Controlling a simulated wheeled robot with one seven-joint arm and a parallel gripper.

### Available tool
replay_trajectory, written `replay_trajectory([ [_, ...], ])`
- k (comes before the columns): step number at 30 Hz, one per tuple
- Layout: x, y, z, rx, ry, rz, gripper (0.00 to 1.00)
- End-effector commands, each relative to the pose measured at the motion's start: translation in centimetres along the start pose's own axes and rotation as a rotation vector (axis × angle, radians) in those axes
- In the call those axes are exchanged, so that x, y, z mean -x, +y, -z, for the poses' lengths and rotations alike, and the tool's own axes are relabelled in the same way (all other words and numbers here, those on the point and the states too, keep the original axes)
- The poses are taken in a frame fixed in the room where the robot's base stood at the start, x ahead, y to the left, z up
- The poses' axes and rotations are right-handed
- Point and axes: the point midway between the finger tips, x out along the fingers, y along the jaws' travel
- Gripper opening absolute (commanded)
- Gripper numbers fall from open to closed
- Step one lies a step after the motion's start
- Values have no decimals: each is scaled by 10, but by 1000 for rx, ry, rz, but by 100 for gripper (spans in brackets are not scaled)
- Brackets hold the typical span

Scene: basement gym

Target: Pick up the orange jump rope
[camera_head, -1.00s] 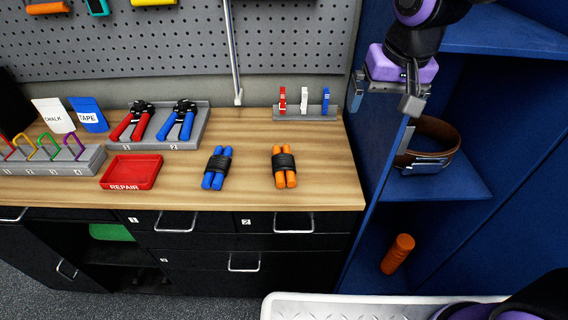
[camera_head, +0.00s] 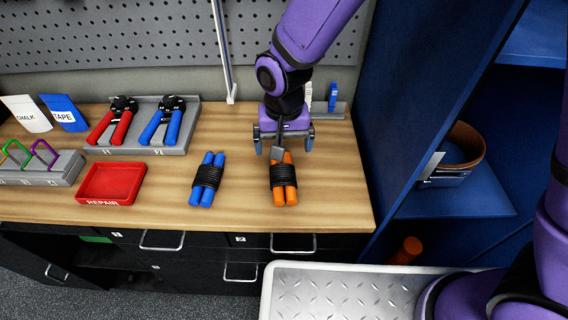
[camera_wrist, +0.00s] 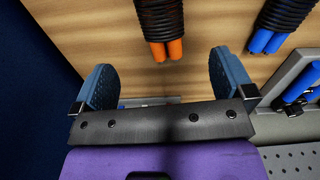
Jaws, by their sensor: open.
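The orange jump rope (camera_head: 285,186) lies on the wooden bench top, a bundle of two orange handles wrapped in black cord. My gripper (camera_head: 284,146) is open and empty, above and just behind the rope's far end, covering part of it. In the wrist view the rope (camera_wrist: 166,48) shows beyond the gap between my open fingers (camera_wrist: 160,78), apart from them. The blue jump rope (camera_head: 206,180) lies to the left on the bench; it also shows in the wrist view (camera_wrist: 270,38).
A red repair tray (camera_head: 110,184) and a grey holder with red and blue hand grips (camera_head: 160,122) stand to the left. A grey marker rack (camera_head: 338,108) is behind my gripper. A blue shelf cabinet (camera_head: 420,60) rises close on the right.

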Motion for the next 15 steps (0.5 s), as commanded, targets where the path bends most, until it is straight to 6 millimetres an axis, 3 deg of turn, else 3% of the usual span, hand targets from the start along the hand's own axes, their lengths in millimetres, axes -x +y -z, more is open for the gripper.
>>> replay_trajectory([
  [9,-42,-4,-2,2,-6,-4,100],
  [15,-59,-3,-2,1,-4,-2,100],
])
